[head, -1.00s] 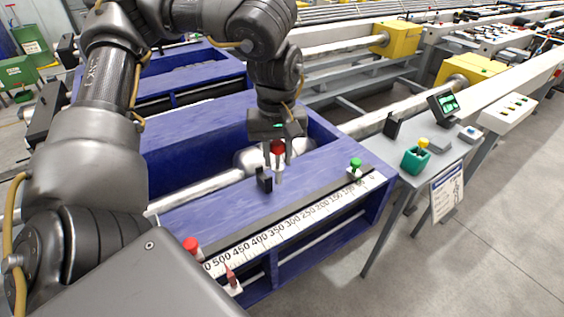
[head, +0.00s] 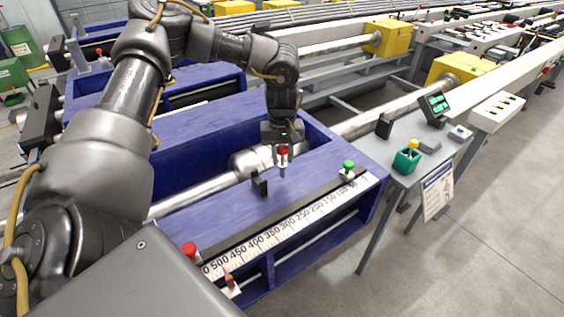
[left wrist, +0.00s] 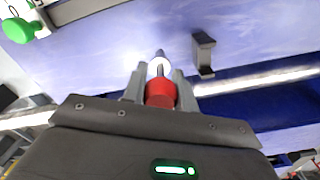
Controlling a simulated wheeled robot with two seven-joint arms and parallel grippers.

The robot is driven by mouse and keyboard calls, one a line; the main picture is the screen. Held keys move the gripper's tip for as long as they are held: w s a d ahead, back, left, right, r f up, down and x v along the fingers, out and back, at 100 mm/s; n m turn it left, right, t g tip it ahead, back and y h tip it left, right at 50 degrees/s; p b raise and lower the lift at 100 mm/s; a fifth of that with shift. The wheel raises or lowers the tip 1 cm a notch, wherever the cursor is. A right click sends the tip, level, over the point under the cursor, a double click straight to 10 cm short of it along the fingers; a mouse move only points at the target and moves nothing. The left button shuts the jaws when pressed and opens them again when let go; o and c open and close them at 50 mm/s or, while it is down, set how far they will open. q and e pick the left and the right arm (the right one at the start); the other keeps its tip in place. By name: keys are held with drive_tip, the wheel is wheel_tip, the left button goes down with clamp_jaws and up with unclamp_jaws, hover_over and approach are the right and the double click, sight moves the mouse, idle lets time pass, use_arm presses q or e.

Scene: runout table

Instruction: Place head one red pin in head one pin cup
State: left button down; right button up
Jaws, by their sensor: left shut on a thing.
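My left gripper (head: 283,152) is shut on a red-topped pin (left wrist: 161,94), held upright over the blue table top near its long opening. In the head view the red knob shows between the fingers with the thin stem below it. Another red-topped piece (head: 190,249) stands at the near end of the scale. My right gripper is not in view.
A black upright block (head: 260,183) stands close left of the pin. A green-topped piece (head: 348,167) stands near the scale's far end. A white numbered scale (head: 290,231) runs along the front edge. A teal cup (head: 405,161) sits on the grey side table at right.

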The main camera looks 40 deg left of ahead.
sight(283, 164)
use_arm(q)
wheel_tip(283, 164, down, 3)
drive_tip(key=shift+w+f+p, duration=0.1)
drive_tip(key=shift+f+p, duration=0.05)
drive_tip(key=shift+p, duration=0.25)
drive_tip(key=shift+f, duration=0.1)
drive_tip(key=c, duration=1.1)
unclamp_jaws()
